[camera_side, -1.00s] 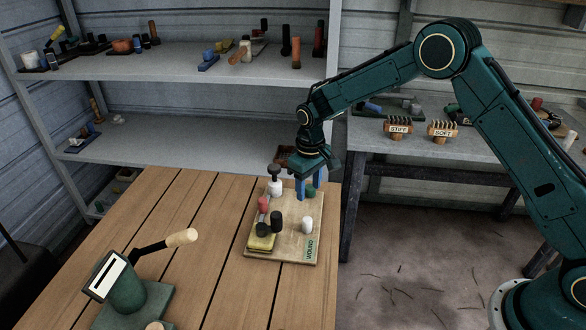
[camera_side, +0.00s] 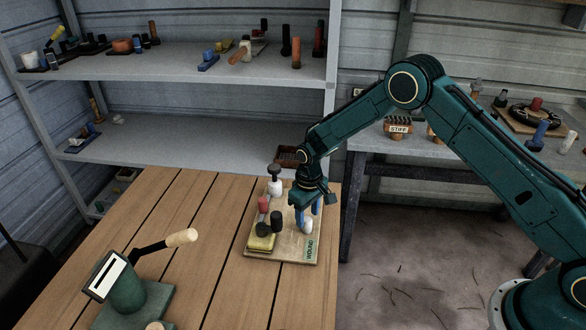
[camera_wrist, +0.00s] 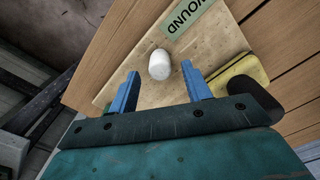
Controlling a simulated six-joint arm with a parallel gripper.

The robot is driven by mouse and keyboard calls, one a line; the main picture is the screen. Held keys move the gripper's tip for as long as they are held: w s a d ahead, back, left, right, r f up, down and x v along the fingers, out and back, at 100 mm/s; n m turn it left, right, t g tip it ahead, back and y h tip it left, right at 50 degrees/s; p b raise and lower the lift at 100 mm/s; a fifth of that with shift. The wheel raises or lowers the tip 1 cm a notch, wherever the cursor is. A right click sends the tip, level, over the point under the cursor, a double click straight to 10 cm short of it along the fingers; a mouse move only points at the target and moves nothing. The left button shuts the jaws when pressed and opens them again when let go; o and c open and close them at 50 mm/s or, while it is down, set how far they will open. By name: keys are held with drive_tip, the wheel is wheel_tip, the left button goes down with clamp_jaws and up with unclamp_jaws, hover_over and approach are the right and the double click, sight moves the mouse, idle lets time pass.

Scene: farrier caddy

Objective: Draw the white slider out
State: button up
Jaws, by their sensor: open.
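The white slider, a rounded white peg (camera_side: 307,227), stands on the light wooden board (camera_side: 284,249) near its "WOUND" label (camera_side: 310,249). It also shows in the wrist view (camera_wrist: 159,65), just beyond the fingertips. My gripper (camera_side: 308,211) is open, with its blue fingers pointing down close to the white peg. In the wrist view the fingers of my gripper (camera_wrist: 160,74) are spread wider than the peg, with the peg lined up between them. The fingers partly cover the peg in the side view, and I cannot tell their exact height beside it.
On the board, a black peg (camera_side: 276,221), a red-topped piece (camera_side: 264,204) and a yellow block (camera_side: 261,243) stand left of my gripper. A white bottle with a dark knob (camera_side: 275,187) is at the back. A green stand with a lever (camera_side: 127,290) is at the table's front left.

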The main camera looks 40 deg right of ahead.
sight(307, 219)
drive_tip(key=shift+f, duration=1.9)
clamp_jaws()
